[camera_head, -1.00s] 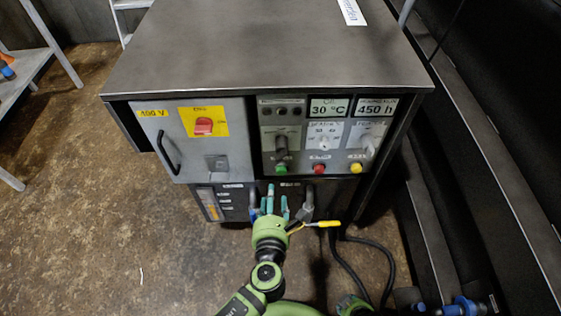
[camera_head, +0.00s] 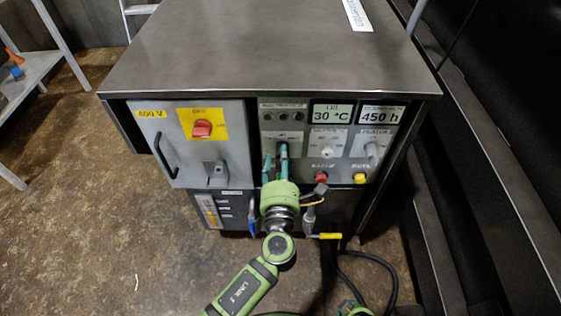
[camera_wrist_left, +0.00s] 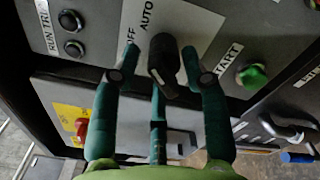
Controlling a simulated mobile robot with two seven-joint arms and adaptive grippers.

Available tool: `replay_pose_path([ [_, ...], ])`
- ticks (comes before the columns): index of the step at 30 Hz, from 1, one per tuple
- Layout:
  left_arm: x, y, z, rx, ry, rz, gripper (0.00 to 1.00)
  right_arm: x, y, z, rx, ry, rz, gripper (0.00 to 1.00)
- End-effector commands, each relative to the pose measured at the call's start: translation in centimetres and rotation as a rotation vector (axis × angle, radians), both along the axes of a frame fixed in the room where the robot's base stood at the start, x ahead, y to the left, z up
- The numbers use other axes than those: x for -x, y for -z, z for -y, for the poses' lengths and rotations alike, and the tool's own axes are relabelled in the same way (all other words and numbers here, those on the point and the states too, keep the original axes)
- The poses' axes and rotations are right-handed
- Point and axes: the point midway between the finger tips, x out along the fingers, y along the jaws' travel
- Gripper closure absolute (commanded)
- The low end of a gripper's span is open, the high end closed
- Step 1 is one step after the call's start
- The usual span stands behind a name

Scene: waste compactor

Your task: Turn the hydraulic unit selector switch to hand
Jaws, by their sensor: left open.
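The black hydraulic selector switch (camera_wrist_left: 163,60) is on the grey control panel, with "OFF" and "AUTO" printed beside it in the left wrist view. A "HAND" label does not show, and I cannot tell which position the switch points to. My left gripper (camera_head: 275,152) is open in front of the panel, its teal fingers pointing at it. In the left wrist view its fingers are spread on both sides of the switch; I cannot tell whether they touch it. In the head view the fingers largely hide the switch.
The green start button (camera_wrist_left: 252,76) is close beside a finger. The red main switch (camera_head: 202,129) is on the left door, which has a black handle (camera_head: 166,156). Red (camera_head: 321,178) and yellow (camera_head: 360,179) buttons are to the right. A yellow-ended lever (camera_head: 325,236) and cables are below.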

Motion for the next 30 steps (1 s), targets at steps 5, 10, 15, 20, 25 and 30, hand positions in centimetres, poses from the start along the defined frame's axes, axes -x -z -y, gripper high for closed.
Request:
replay_pose_path([
  [5,0.02,0.01,0.00,0.000,0.000,0.000,0.67,0.00,-0.01,0.00,0.000,0.000,0.000,0.60],
  [10,0.00,-0.04,-0.06,0.000,-0.002,0.001,1.00,0.00,-0.01,0.01,0.000,0.000,0.000,0.60],
  [15,-0.04,-0.12,-0.15,0.005,-0.004,0.003,1.00,0.02,-0.02,0.00,0.000,0.000,0.000,0.60],
  [20,-0.08,-0.18,-0.24,0.042,-0.006,0.005,1.00,0.01,-0.03,0.01,0.000,0.000,0.000,0.60],
  [25,-0.12,-0.21,-0.34,0.131,-0.007,0.007,1.00,0.02,-0.02,0.01,0.000,0.000,0.000,0.60],
  [30,-0.16,-0.18,-0.44,0.270,-0.009,0.009,1.00,0.05,0.06,0.02,0.000,0.000,-0.002,0.60],
])
